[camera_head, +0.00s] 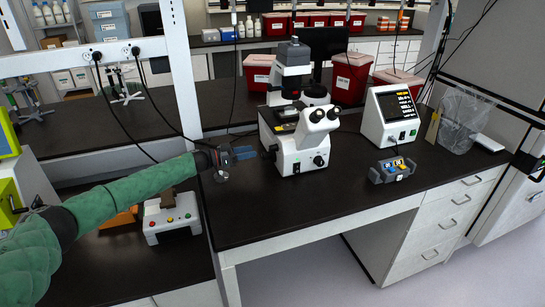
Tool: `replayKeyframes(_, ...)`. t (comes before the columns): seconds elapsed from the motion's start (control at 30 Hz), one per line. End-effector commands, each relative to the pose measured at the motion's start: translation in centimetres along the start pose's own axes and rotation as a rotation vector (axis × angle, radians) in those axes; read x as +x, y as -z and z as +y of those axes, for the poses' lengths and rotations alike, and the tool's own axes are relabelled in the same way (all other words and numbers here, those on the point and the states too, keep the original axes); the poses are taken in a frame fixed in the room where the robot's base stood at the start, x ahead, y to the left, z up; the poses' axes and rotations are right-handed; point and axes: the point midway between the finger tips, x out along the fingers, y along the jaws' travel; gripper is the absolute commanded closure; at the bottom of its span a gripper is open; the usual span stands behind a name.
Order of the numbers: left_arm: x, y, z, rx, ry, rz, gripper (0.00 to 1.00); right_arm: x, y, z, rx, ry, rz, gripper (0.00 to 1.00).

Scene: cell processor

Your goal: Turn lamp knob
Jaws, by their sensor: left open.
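A white microscope (300,145) with twin eyepieces stands on the black bench top. A dark round knob (318,160) shows on the front of its base, and another small dark knob (268,153) sticks out at its left side. Which one is the lamp knob I cannot tell. My left gripper (245,153) is just left of the microscope base, its fingers pointing right at the side knob. It is open, with a small gap to the knob as far as I can see. My right gripper is not in view.
Right of the microscope stand a white box with a screen (391,116) and a small grey-blue device (392,170). Red bins (351,78) stand behind. The bench front before the microscope is clear.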

Motion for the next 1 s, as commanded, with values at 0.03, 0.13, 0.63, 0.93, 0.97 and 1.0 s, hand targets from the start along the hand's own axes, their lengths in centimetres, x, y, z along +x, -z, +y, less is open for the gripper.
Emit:
replayKeyframes(0.03, 0.0, -0.7, -0.2, 0.0, 0.0, 0.0, 0.53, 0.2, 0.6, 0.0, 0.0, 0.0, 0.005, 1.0)
replayKeyframes(0.13, 0.1, -0.8, -0.2, 0.0, 0.0, 0.0, 0.53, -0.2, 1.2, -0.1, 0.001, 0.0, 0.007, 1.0)
replayKeyframes(0.63, 5.4, -0.5, -0.1, -0.001, 0.0, 0.001, 0.53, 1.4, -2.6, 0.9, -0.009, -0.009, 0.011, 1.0)
replayKeyframes(0.93, 7.6, -0.7, -0.1, -0.001, 0.0, 0.0, 0.53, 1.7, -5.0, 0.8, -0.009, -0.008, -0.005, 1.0)
replayKeyframes(0.97, 7.7, -0.7, -0.1, 0.0, 0.0, 0.0, 0.53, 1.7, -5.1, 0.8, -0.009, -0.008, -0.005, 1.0)
replayKeyframes(1.0, 7.7, -0.8, -0.2, 0.0, 0.0, 0.0, 0.53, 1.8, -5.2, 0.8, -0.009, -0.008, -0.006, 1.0)
